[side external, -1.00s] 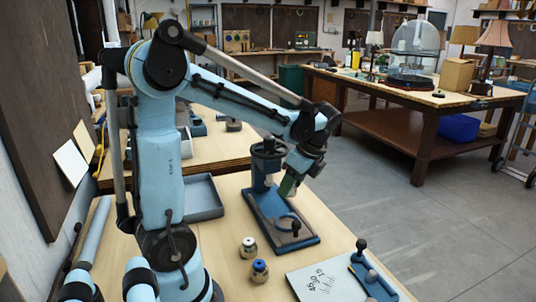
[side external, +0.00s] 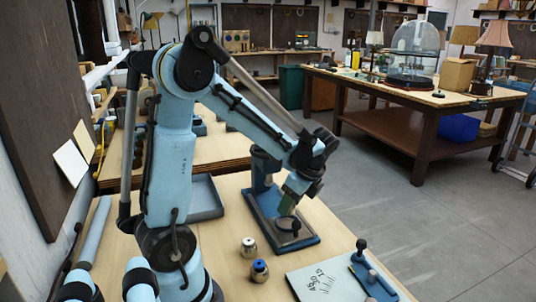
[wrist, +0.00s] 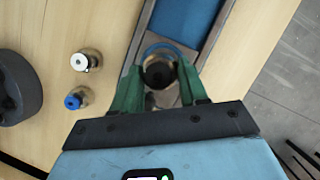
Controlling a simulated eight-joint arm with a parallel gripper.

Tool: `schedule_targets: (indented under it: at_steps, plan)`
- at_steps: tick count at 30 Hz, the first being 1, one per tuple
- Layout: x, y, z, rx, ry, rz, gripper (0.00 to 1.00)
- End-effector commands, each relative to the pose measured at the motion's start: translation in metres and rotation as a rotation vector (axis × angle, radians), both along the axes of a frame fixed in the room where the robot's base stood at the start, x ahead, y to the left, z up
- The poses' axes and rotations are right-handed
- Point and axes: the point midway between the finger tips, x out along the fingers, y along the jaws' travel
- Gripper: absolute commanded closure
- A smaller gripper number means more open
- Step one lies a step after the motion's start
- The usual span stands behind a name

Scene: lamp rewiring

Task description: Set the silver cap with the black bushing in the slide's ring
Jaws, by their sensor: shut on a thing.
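My gripper (side external: 286,209) is low over the front end of the blue press base (side external: 258,212), at the ring on its slide. In the wrist view, its green fingers (wrist: 158,82) are shut on the silver cap with the black bushing (wrist: 158,75). The dark bushing faces the camera. The slide's ring (wrist: 172,46) shows as a blue-grey arc just beyond and around the cap. I cannot tell whether the cap touches the ring or is above it. In the side view the fingers hide the cap.
A white-topped cap (side external: 248,247) and a blue-topped cap (side external: 259,270) stand left of the press base. A grey tray (side external: 206,199) lies behind them. A marked sheet (side external: 325,283) and a blue tool (side external: 372,281) lie at the front right.

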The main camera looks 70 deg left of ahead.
Motion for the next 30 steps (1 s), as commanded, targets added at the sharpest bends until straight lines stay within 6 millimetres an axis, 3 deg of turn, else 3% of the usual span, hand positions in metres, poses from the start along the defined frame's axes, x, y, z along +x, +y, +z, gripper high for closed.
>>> schedule_targets:
  at_steps: [16,30]
  plan:
    - [0.0,0.0,-0.028,0.0,0.0,0.0,0.91]
    - [0.0,0.0,-0.034,0.0,0.0,0.0,0.91]
